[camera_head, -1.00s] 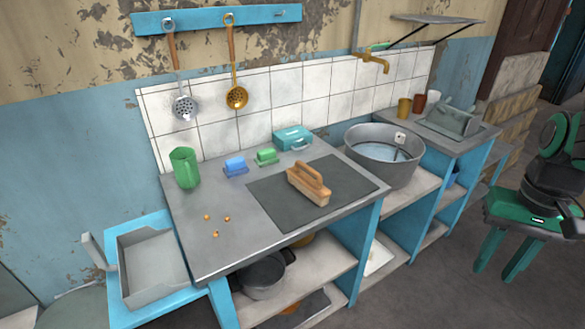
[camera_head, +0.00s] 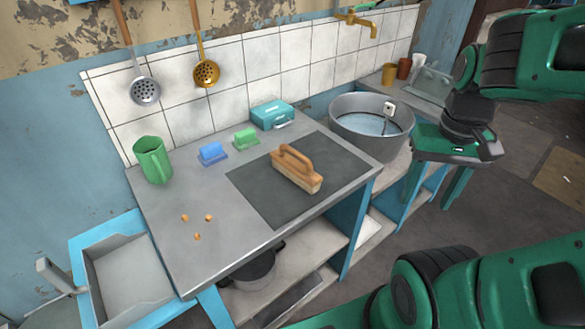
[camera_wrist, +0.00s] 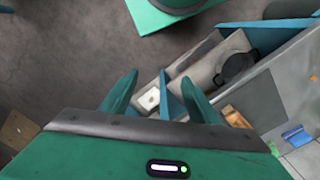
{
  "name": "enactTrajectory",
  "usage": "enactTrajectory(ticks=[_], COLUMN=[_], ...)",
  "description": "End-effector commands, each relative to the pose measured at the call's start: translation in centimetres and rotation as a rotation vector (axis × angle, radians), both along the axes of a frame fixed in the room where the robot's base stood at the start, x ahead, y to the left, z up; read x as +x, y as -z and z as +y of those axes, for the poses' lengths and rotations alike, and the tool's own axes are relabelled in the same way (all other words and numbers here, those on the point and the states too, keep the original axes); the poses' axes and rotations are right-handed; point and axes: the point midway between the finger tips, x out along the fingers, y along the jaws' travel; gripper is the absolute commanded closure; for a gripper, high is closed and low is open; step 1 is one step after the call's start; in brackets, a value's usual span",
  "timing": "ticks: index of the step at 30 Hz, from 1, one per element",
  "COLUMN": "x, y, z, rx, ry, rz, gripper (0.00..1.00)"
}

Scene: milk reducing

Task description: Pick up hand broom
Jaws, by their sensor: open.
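The hand broom (camera_head: 298,168), a wooden block with an arched handle, lies on a dark mat (camera_head: 262,196) on the counter. In the wrist view the wooden broom (camera_wrist: 236,117) shows only in part, at the lower right beyond the right finger. My gripper (camera_head: 432,190) is green, open and empty. It is in the air to the right of the broom, clear of it, in front of the metal basin. In the wrist view its two fingers (camera_wrist: 158,80) are spread apart with nothing between them.
Orange crumbs (camera_head: 197,237) lie on bare counter at left. The metal basin (camera_head: 371,126) stands to the right.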

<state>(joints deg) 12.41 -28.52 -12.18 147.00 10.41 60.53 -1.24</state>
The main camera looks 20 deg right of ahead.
Motion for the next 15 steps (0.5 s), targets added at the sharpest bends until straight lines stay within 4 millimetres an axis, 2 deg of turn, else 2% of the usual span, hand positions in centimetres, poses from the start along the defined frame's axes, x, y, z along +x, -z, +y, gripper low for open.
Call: enactTrajectory(ticks=[2, 5, 10, 12, 15], x=[1.1, 4.7, 13.7, 17.4, 21.9], y=[-0.3, -0.3, -0.1, 0.2, 0.7], z=[0.1, 0.7, 3.5, 5.3, 8.2], rx=[-0.004, -0.008, 0.014, 0.036, 0.074], ry=[-0.036, -0.139, -0.41, -0.524, -0.666], rz=[-0.02, -0.052, -0.153, -0.204, -0.275], gripper=[0.45, 0.45, 0.45, 0.45, 0.45])
